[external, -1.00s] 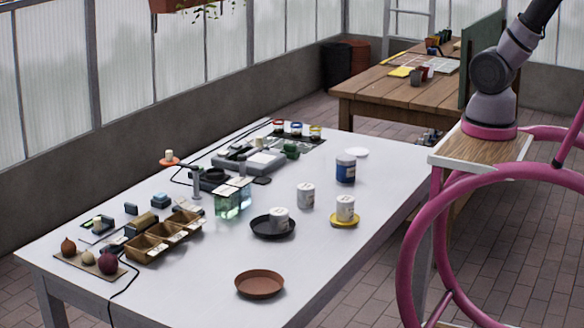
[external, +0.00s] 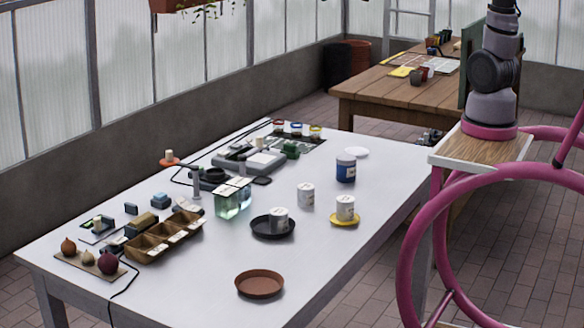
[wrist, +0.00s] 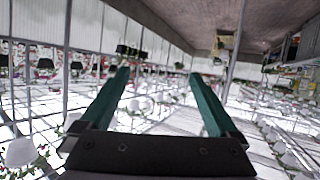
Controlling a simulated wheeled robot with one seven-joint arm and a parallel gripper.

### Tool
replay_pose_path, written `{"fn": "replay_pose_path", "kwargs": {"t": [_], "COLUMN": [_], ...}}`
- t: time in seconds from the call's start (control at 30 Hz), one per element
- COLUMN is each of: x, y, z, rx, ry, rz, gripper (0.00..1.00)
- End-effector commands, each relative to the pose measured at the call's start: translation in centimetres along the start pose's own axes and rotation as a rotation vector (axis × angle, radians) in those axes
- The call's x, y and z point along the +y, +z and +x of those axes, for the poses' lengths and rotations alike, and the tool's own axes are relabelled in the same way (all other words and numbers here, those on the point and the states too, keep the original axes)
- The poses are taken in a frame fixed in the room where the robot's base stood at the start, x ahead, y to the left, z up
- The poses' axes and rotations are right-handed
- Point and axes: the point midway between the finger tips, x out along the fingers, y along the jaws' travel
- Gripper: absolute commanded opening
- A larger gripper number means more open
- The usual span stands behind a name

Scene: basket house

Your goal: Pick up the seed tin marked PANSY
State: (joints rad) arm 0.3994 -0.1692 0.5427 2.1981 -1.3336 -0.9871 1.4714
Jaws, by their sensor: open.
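Several small white tins with lids stand on the white table. One tin (external: 279,218) stands in a black saucer (external: 272,231), one tin (external: 306,195) stands on the bare table, and one tin (external: 345,208) stands on a yellow saucer (external: 345,222). A blue tin with a white lid (external: 346,168) stands farther back. The labels are too small to read, so I cannot tell which is marked PANSY. My gripper (wrist: 159,80) shows in the wrist view with its two green fingers apart and nothing between them. It is outside the external view.
The white table (external: 205,285) also holds an empty terracotta saucer (external: 260,284), a brown compartment tray (external: 147,248), a glass container (external: 231,201) and a grey device (external: 248,160). Bare table lies around the terracotta saucer. A wooden bench (external: 390,92) stands behind.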

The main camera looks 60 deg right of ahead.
Motion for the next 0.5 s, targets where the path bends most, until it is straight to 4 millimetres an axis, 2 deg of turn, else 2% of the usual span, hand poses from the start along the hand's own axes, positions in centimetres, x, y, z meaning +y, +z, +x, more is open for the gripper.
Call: {"fn": "replay_pose_path", "kwargs": {"t": [0.13, 0.5], "x": [-2.5, -2.9], "y": [1.8, 11.1], "z": [0.6, 4.5], "rx": [-0.053, -0.048], "ry": [-0.154, -0.144], "rz": [0.002, 0.011], "gripper": [0.96, 0.96]}}
